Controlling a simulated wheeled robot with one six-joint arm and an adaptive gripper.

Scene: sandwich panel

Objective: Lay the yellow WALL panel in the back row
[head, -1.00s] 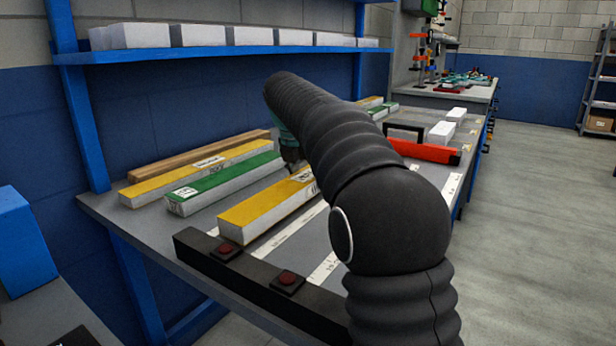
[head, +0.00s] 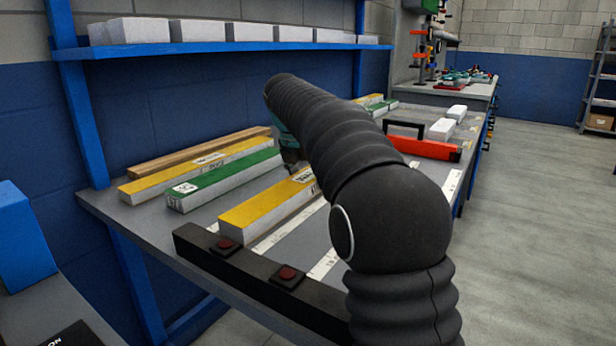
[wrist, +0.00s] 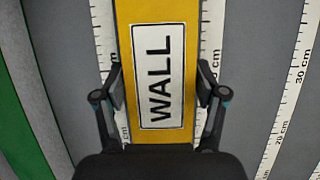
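The yellow panel marked WALL (wrist: 187,30) fills the middle of the wrist view, running away from my gripper. In the head view, the front yellow panel (head: 250,214) lies on the bench; its far part is behind my arm. In the wrist view, my gripper (wrist: 161,86) has one finger at each long edge of the WALL panel, very close to or touching it. I cannot tell whether the fingers press on it. My gripper is mostly hidden in the head view. In the back row, a yellow-topped panel (head: 160,184) lies beside a brown wooden strip (head: 190,155).
A green-topped panel (head: 225,177) lies between the two yellow ones. A black bar (head: 255,281) with red buttons runs along the near bench end. A red-orange piece (head: 425,148) with a black handle lies right of my arm. A blue shelf (head: 215,52) hangs above.

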